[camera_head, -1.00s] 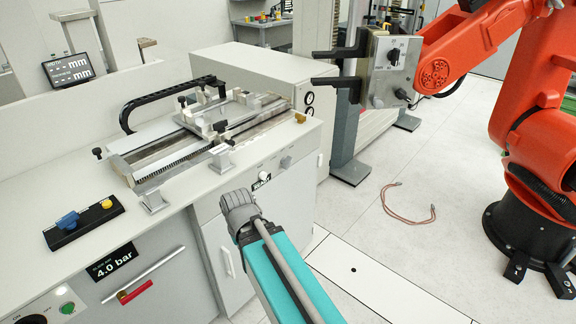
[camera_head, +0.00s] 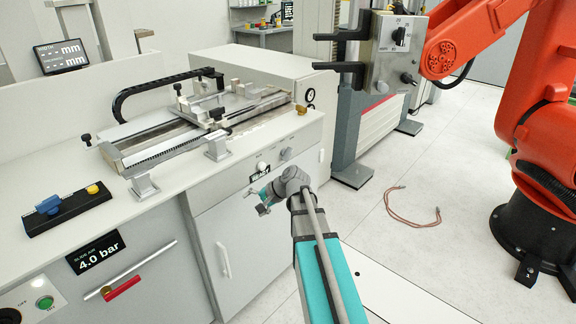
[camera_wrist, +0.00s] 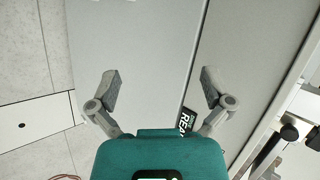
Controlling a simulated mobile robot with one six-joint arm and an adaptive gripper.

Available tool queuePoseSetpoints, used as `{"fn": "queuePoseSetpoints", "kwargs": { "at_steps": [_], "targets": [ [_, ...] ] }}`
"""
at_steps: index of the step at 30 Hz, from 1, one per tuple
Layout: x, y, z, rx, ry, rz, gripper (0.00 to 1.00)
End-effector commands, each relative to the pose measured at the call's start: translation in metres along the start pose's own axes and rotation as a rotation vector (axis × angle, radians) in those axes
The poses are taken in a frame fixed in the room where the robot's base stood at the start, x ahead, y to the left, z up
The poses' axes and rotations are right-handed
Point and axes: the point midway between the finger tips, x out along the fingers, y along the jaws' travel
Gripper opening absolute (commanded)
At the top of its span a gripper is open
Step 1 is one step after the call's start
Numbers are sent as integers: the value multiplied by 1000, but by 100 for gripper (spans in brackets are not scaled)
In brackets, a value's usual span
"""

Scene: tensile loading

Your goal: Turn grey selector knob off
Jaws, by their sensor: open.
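Two small light knobs sit on the front of the white cabinet (camera_head: 228,235), above and beside a black READY label (camera_head: 259,174). The right one looks like the grey selector knob (camera_head: 286,153); the left knob (camera_head: 262,166) looks paler. Their turned positions are too small to tell. My gripper (camera_head: 257,201) is in front of the cabinet, below the label and knobs, apart from them. In the wrist view my gripper (camera_wrist: 160,86) is open and empty, fingers wide apart. The label (camera_wrist: 186,121) shows partly behind the right finger; I cannot make out the knobs there.
A metal fixture (camera_head: 150,150) with a black handle stands on the cabinet top. A control box (camera_head: 398,55) with a black dial hangs at the back right. An orange robot arm (camera_head: 540,100) stands at the right. A cable (camera_head: 410,216) lies on otherwise open floor.

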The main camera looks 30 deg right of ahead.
Motion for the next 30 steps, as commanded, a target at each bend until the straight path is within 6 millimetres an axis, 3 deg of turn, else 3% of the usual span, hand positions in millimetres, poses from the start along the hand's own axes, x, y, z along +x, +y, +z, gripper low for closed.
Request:
{"fn": "queuePoseSetpoints", "kwargs": {
  "at_steps": [1,8,15,18,24,30],
  "targets": [
    [2,7,-24,62,17,-60,100],
    [-28,17,-107,337,74,-347,100],
    [-81,42,-191,604,107,-652,100],
    [-104,54,-217,688,110,-755,100],
    [-131,66,-242,776,107,-871,100],
    [-136,66,-245,790,106,-888,100]
  ]
}}
